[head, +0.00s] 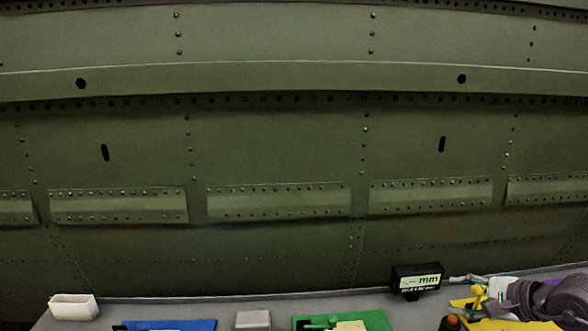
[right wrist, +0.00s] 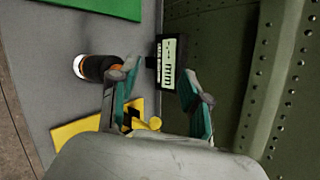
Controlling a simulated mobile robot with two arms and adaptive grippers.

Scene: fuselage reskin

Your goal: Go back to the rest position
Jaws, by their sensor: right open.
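My right gripper (right wrist: 156,68) is open in the right wrist view, its two teal-padded fingers apart with nothing held between them. Beyond the fingertips stands a black gauge with a digital display reading in mm (right wrist: 172,62); whether a finger touches it I cannot tell. In the head view my right arm comes in at the lower right corner, over the yellow mat (head: 535,326) and right of the display gauge (head: 417,281). My left gripper is not in view.
A grey bench runs along the bottom, with a white bin (head: 74,307), blue mat (head: 190,325), grey block (head: 253,320) and green mat (head: 372,318). A black-and-orange cylinder (right wrist: 98,68) stands near my right gripper. The riveted green fuselage wall (head: 270,140) rises behind the bench.

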